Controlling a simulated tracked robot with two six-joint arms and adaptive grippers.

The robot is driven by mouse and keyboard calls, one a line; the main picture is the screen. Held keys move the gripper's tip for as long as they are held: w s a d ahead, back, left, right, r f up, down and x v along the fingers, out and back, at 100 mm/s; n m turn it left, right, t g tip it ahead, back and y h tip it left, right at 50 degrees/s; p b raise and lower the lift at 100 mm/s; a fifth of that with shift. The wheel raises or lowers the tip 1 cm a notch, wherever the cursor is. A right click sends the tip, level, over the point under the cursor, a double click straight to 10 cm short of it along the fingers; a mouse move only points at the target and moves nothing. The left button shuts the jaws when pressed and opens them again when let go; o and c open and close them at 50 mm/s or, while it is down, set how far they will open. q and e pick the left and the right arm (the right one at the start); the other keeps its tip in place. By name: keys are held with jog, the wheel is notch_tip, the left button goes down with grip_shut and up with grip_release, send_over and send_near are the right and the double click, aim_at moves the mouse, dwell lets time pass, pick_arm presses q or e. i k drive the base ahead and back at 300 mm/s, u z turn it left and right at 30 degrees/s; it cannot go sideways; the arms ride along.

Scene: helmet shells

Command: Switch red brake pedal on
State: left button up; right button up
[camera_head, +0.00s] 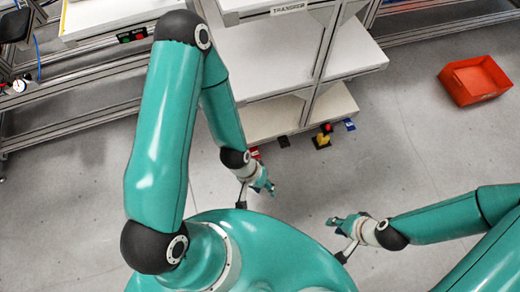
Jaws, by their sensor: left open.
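A small red pedal (256,153) lies on the floor at the foot of the white shelf unit, partly hidden behind my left wrist. Whether it is pressed or switched on is too small to tell. My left gripper (268,188) is open and empty, just below the red pedal in the picture and apart from it. My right gripper (337,222) is further right and lower, over bare floor, away from the pedal. Its fingers are too small to read, and no object shows in it.
A black pedal (284,142), a yellow pedal box with a red top (322,138) and a blue pedal (349,124) stand along the white shelf unit's (340,105) base. A red bin (474,80) lies far right. A metal-framed bench (105,75) is at left. Floor between is clear.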

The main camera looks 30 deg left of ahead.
aim_at(255, 154)
jog(key=u, duration=0.35)
jog(key=i, duration=0.85)
jog(key=u, duration=0.6)
